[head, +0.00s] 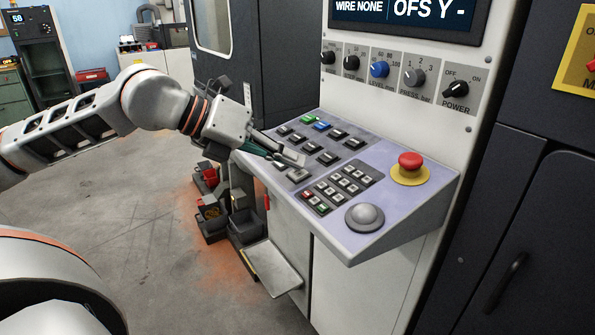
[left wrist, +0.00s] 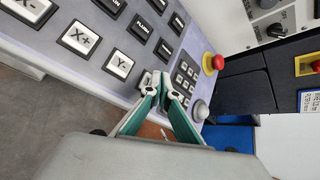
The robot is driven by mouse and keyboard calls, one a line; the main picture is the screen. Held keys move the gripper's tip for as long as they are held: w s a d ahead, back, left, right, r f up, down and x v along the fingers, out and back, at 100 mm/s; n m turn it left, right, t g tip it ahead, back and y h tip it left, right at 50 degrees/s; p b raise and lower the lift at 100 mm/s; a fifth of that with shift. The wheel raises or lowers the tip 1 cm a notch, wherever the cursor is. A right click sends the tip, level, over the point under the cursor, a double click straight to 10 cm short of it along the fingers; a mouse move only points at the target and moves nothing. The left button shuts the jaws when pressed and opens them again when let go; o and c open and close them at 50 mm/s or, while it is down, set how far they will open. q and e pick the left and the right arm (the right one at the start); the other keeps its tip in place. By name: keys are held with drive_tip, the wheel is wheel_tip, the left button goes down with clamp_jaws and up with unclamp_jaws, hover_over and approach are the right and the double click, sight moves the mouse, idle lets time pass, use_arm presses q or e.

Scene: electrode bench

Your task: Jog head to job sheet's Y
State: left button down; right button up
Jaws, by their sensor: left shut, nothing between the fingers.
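The control panel (head: 400,215) slopes out from the machine, with rows of square keys. In the left wrist view a front row has white keys: the X- key (left wrist: 32,8), the X+ key (left wrist: 78,39) and the Y- key (left wrist: 118,64). Another pale key (left wrist: 147,81) after Y- is partly hidden by my fingers, its label unreadable. My left gripper (head: 282,161) is shut and empty, fingertips at this key; I cannot tell whether they touch it. The screen (head: 405,14) above reads "WIRE NONE" and "OFS Y -". No job sheet can be made out. My right gripper is out of view.
A red emergency stop (head: 410,162) on a yellow base, a grey round knob (head: 365,216) and a small keypad (head: 345,183) sit on the panel's right. Rotary switches (head: 379,69) line the upright face. A small shelf (head: 270,268) juts out below.

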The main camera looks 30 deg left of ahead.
sight(286, 182)
use_arm(q)
drive_tip(key=shift+s+r, duration=0.1)
drive_tip(key=shift+r, duration=0.25)
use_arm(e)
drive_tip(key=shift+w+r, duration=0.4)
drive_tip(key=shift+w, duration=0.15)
use_arm(q)
drive_tip(key=shift+r, duration=0.1)
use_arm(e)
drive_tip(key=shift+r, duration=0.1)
use_arm(q)
drive_tip(key=r+p, duration=0.1)
drive_tip(key=r, duration=0.1)
drive_tip(key=s+r+p, duration=0.1)
drive_tip(key=r, duration=0.1)
drive_tip(key=shift+a+r, duration=0.2)
drive_tip(key=shift+r, duration=0.15)
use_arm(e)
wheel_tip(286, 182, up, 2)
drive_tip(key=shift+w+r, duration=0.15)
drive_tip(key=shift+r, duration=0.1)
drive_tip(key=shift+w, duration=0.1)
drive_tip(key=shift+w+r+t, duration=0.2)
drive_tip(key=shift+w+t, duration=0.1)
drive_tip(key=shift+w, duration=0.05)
